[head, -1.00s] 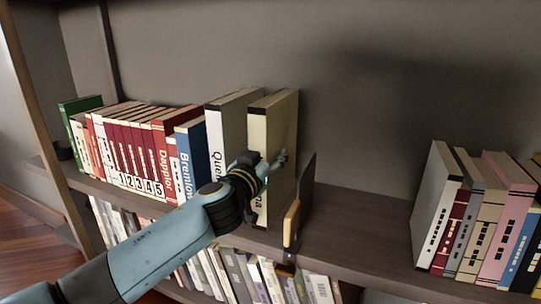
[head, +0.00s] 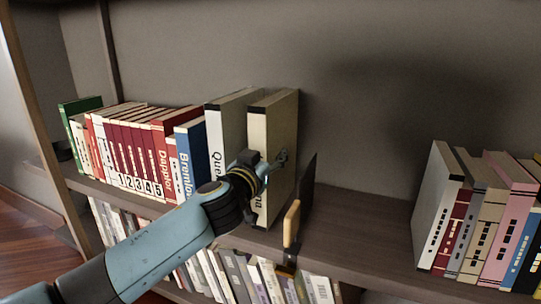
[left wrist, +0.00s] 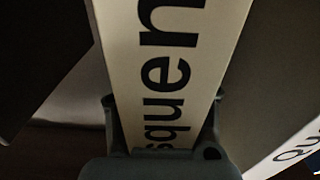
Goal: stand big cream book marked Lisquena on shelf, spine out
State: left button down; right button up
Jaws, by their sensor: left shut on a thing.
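The big cream book (head: 279,130) stands upright on the shelf at the right end of the left row, its spine facing out; only the end of its lettering shows in the head view. In the left wrist view its spine (left wrist: 167,75) reads "squen", with the rest cut off or hidden. My left gripper (head: 262,172) is shut on the cream book, with a finger on each side of the spine; it also shows in the left wrist view (left wrist: 165,135). My right gripper is in neither view.
A white book (head: 231,110) marked "Que" stands just left of the cream book. A thin dark upright plate (head: 306,192) with a tan edge stands to its right. Bare shelf (head: 365,225) lies between the plate and the right-hand row of books (head: 485,215). More books fill the shelf below.

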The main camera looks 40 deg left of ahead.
pick_arm(q)
jog(key=shift+w+r, duration=0.1)
jog(key=shift+r, duration=0.2)
jog(key=shift+f, duration=0.15)
jog(key=c, duration=0.9)
grip_release()
jog(key=shift+o, duration=0.8)
jog(key=shift+s+f, duration=0.2)
jog(key=shift+f, duration=0.2)
jog(key=v, duration=1.1)
jog(key=shift+s+d+r, duration=0.2)
jog(key=shift+s, duration=0.2)
